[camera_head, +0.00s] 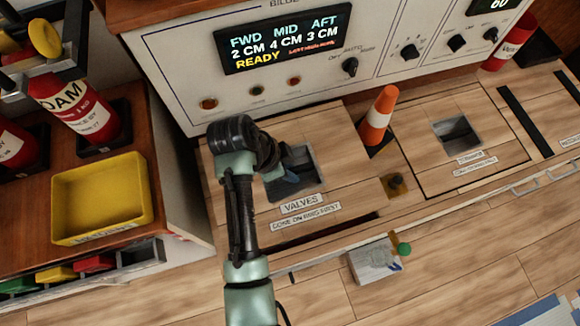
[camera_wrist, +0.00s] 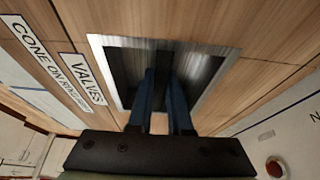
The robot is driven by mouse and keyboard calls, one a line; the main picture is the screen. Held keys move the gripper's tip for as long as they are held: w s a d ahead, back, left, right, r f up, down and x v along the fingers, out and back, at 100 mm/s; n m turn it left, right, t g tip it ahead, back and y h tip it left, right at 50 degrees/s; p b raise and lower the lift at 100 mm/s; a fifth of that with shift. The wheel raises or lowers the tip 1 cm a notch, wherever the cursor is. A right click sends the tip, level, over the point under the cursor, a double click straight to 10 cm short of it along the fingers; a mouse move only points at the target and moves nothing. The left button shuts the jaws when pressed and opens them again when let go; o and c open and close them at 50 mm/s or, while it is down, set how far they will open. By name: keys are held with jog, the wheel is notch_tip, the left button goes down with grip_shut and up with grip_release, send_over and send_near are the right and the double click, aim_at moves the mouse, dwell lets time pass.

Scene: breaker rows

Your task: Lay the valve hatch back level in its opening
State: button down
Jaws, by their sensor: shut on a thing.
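The valve hatch (camera_head: 330,205) is a wood-faced panel labelled VALVES, with a metal-lined recess (camera_head: 305,165) in it. A dark gap shows along its front edge in the head view, and I cannot tell exactly how far it tilts. In the wrist view the recess's metal rim (camera_wrist: 105,42) surrounds my fingers. My gripper (camera_wrist: 162,75) reaches into the recess and is shut on the hatch's grip there, with two blue fingers close together. The grip itself is mostly hidden between the fingers and in shadow. My arm covers the hatch's left part in the head view.
A brass plate with a dark knob (camera_head: 396,184) lies nearer. Another hatch with a recess (camera_head: 457,133) is farther right. The control panel (camera_head: 190,60) rises behind. A white box (camera_head: 374,262) sits in front.

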jog(key=shift+f+b, duration=1.6)
jog(key=shift+f, duration=1.15)
jog(key=shift+f, duration=0.2)
jog(key=shift+f+b, duration=1.2)
jog(key=shift+f, duration=0.9)
jog(key=c, duration=0.8)
grip_release()
jog(key=shift+o, duration=0.2)
jog(key=shift+s+f, duration=0.1)
jog(key=shift+f, duration=0.1)
jog(key=p+v, duration=0.5)
jog(key=v, duration=0.8)
jog(key=shift+d+r+p, duration=0.1)
jog(key=shift+r+p, duration=0.05)
jog(key=shift+p, duration=0.25)
